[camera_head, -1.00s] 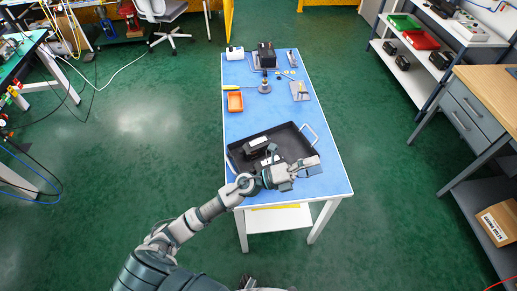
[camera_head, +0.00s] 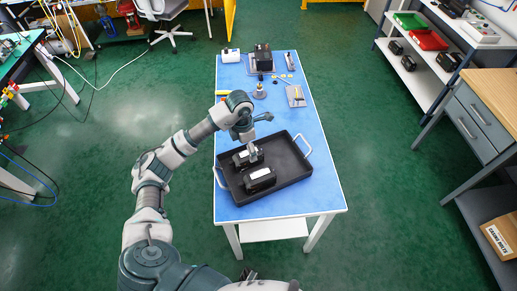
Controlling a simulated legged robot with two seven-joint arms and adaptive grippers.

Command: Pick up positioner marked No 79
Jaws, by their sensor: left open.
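Two black positioners with pale labels lie in a black tray on the blue table top. One positioner (camera_head: 259,179) is nearer the front. The other positioner (camera_head: 241,159) is behind it, partly hidden by my left gripper. The label numbers are too small to read, so I cannot tell which is No 79. My left gripper (camera_head: 252,150) is open and points down at the right end of the rear positioner; I cannot tell whether it touches.
The black tray (camera_head: 290,170) has pale handles at both ends. At the table's far end stand a black device (camera_head: 263,57), a white box (camera_head: 231,56) and small tools. A shelf unit (camera_head: 408,75) and a wooden-topped bench (camera_head: 492,100) stand to the right.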

